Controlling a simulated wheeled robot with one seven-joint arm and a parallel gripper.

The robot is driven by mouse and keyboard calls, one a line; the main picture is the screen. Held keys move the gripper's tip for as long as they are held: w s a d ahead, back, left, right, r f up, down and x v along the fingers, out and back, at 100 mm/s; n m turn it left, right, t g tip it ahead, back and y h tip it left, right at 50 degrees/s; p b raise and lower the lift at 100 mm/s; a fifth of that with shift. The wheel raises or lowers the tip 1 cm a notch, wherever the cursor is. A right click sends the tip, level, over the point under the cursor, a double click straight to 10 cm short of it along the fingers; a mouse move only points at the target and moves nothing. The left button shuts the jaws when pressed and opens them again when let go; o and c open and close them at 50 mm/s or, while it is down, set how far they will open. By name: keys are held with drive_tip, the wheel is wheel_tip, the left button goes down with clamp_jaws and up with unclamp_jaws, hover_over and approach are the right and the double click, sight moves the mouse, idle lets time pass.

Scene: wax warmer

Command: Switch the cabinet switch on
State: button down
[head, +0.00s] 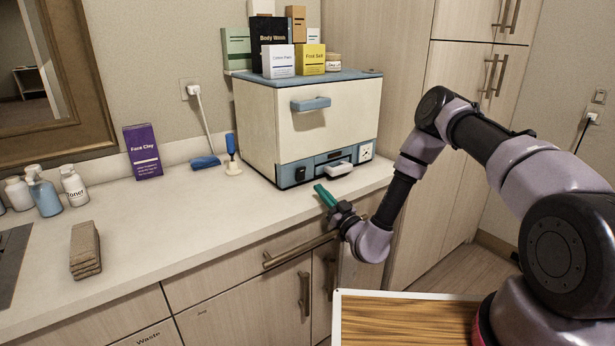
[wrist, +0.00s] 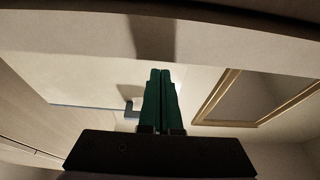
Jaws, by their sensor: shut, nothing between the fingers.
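The cabinet is a cream warmer box (head: 305,125) with a blue top and a blue lower front panel, standing on the counter in the head view. A small black switch (head: 300,173) sits at the left of that panel. I cannot tell its on or off state. My gripper (head: 319,187) has teal fingers, shut and empty, just in front of and below the switch near the counter's front edge. They look apart from the switch. In the wrist view the shut fingers (wrist: 160,73) point into the scene; I cannot make out the switch there.
Boxes and a jar (head: 333,63) stand on the cabinet. A blue-handled tool (head: 231,150) stands to its left. The counter (head: 220,215) in front is clear.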

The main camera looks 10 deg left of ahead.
sight(303, 169)
drive_tip(key=x, duration=0.8)
drive_tip(key=shift+d, duration=0.1)
